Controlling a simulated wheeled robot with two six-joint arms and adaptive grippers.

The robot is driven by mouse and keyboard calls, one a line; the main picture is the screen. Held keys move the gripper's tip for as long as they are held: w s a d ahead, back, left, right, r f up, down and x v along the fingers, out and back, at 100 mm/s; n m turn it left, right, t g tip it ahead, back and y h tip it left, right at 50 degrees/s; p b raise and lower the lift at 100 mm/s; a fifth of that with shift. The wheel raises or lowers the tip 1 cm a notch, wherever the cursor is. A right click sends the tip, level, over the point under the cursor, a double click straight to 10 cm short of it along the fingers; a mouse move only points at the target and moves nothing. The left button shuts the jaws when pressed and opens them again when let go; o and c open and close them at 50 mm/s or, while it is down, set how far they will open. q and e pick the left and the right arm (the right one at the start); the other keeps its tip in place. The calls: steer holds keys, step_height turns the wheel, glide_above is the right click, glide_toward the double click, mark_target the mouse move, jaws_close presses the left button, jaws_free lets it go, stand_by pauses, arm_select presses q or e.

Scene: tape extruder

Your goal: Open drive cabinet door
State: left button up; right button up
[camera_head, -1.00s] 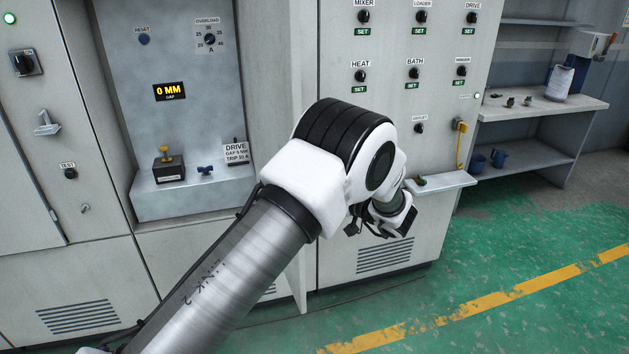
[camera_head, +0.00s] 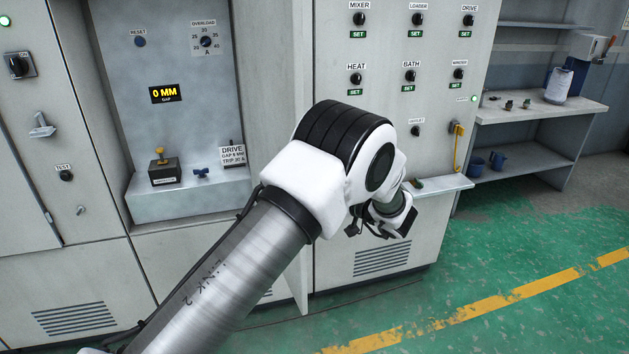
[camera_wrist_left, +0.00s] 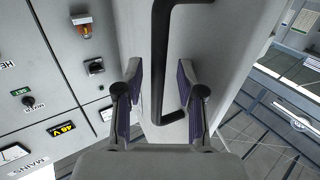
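The drive cabinet (camera_head: 143,80) stands open at the left, showing its recess with a "0 MM" display. Its pale door (camera_head: 293,255) stands out from the front, right of the recess, partly hidden behind my left arm. In the left wrist view the door panel (camera_wrist_left: 213,55) carries a black bar handle (camera_wrist_left: 158,60). My left gripper (camera_wrist_left: 162,78) is open, with its purple-padded fingers either side of the handle. A gap shows on both sides, and contact cannot be told. The handle is hidden in the head view. My right gripper is not in view.
A control cabinet (camera_head: 385,150) with several knobs stands right of the door, with a small ledge (camera_head: 445,187) on its front. A shelf unit (camera_head: 545,110) stands farther right. The green floor (camera_head: 520,270) at the lower right is clear.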

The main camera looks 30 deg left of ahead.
arm_select(q)
steer(key=d, duration=0.7)
steer(key=shift+s+d, duration=0.2)
steer(key=shift+s, duration=0.25)
steer(key=shift+d, duration=0.1)
